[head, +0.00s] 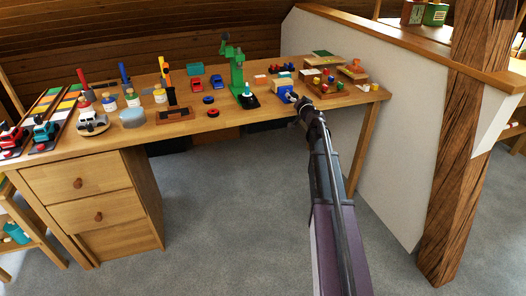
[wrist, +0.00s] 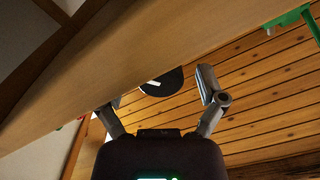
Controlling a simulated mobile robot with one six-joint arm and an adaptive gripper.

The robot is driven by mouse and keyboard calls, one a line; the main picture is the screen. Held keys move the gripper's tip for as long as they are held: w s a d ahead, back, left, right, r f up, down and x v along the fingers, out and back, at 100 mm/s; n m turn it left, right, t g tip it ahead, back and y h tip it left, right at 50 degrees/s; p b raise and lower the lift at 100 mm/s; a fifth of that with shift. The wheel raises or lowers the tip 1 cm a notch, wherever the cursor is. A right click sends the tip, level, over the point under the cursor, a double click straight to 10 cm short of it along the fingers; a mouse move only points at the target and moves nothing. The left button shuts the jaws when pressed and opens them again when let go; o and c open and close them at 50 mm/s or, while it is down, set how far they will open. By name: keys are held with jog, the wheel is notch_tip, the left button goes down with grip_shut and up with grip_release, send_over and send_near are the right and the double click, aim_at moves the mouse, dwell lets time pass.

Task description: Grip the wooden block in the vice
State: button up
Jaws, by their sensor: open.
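A small blue thing that looks like the vice (head: 284,94) stands near the front edge of the workbench (head: 345,98), right of a green drill-press-like machine (head: 237,75). My gripper (head: 299,101) is at the bench's front edge, just right of the blue thing. Its far end is small and partly hidden by my arm. In the wrist view my gripper (wrist: 160,98) has its two fingers spread with nothing held between them. A dark rounded thing with a white bar (wrist: 161,81) shows beyond the fingers; I cannot tell what it is. I cannot make out the wooden block for certain.
Coloured small pieces on wooden boards (head: 325,83) lie close by on the right. Red and blue toy cars (head: 197,83), bottles (head: 109,103) and a wooden stand (head: 173,115) occupy the left. A white partition (head: 397,150) borders the bench's right side. The floor in front is clear.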

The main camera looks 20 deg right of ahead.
jog(key=n, duration=0.3)
jog(key=shift+n, duration=0.4)
jog(key=shift+s, duration=0.25)
jog(key=s, duration=1.3)
jog(key=s+a+f+n+g+y, duration=0.2)
jog(key=s+a+f+g+y, duration=0.1)
jog(key=a, duration=0.7)
jog(key=s+a+f+n+g+y, duration=0.2)
jog(key=s+a+f+g, duration=0.2)
jog(key=a, duration=0.6)
notch_tip(320, 180, down, 2)
jog(key=shift+a+f+n+g+y, duration=0.1)
jog(key=shift+a+n+g+y, duration=0.2)
jog(key=shift+a+g+y, duration=0.1)
jog(key=shift+w, duration=0.1)
jog(key=w+d+r+m+t+h+p, duration=0.1)
jog(key=w+d+r+p, duration=0.3)
jog(key=d, duration=0.7)
jog(key=w+d+r+m+t+h+p, duration=0.2)
jog(key=w+d+r+h+p, duration=0.2)
jog(key=d+r+p, duration=0.4)
jog(key=d+r, duration=0.3)
jog(key=shift+d+m+p, duration=0.15)
jog(key=shift+m+p, duration=0.15)
